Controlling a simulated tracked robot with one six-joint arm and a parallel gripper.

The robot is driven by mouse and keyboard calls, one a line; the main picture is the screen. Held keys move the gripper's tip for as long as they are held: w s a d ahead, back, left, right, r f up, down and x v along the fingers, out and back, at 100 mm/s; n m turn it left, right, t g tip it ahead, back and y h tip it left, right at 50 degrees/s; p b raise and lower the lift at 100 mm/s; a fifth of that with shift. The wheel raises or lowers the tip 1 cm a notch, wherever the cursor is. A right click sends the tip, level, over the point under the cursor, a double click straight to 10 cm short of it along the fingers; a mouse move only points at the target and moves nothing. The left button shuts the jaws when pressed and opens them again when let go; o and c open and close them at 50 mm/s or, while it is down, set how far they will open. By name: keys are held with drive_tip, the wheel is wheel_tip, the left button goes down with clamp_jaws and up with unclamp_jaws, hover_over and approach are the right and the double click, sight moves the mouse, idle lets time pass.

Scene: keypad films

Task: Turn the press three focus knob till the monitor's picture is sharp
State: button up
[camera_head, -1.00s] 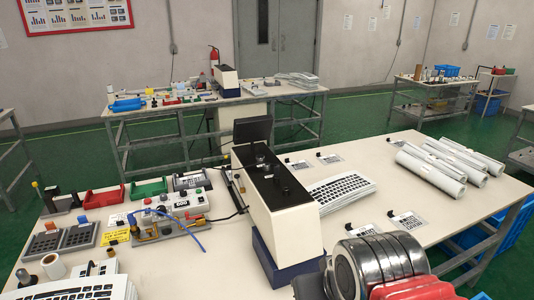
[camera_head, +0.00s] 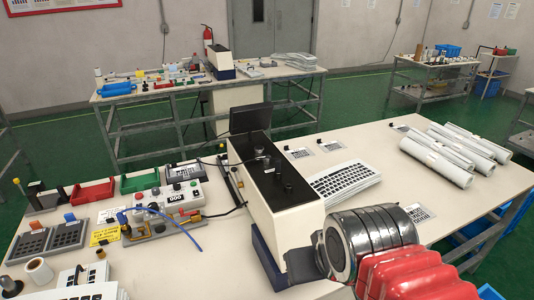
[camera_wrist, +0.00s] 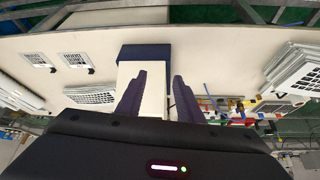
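A cream press (camera_head: 291,208) with a black top panel and a dark blue base stands on the near table. Several black knobs (camera_head: 259,152) stand on its top; I cannot tell which one is the focus knob. A dark flat panel (camera_head: 250,118), perhaps the monitor, stands behind the press; no picture is visible on it. In the wrist view, my gripper (camera_wrist: 158,82) is open, its two dark fingers apart. The cream press body (camera_wrist: 152,96) and its blue base (camera_wrist: 145,53) show between and beyond the fingers. Contact is not visible.
A white printed stack (camera_head: 342,181) lies right of the press, with white rolls (camera_head: 440,160) farther right. Left are a control box (camera_head: 181,197), a blue cable (camera_head: 172,218), red (camera_head: 92,194) and green (camera_head: 140,182) bins.

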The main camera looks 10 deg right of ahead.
drive_tip(key=shift+o, duration=0.7)
drive_tip(key=shift+w+r, duration=0.3)
drive_tip(key=shift+r, duration=0.1)
wheel_tip(320, 180, up, 13)
drive_tip(key=n+g, duration=0.1)
drive_tip(key=n, duration=0.1)
hover_over(267, 157)
drive_tip(key=s+d, duration=0.1)
drive_tip(key=s, duration=0.5)
drive_tip(key=shift+w+f+y, duration=0.1)
drive_tip(key=shift+w+y, duration=0.1)
drive_tip(key=shift+y, duration=0.2)
drive_tip(key=x, duration=1.3)
drive_tip(key=shift+f, duration=0.4)
drive_tip(key=shift+c, duration=0.3)
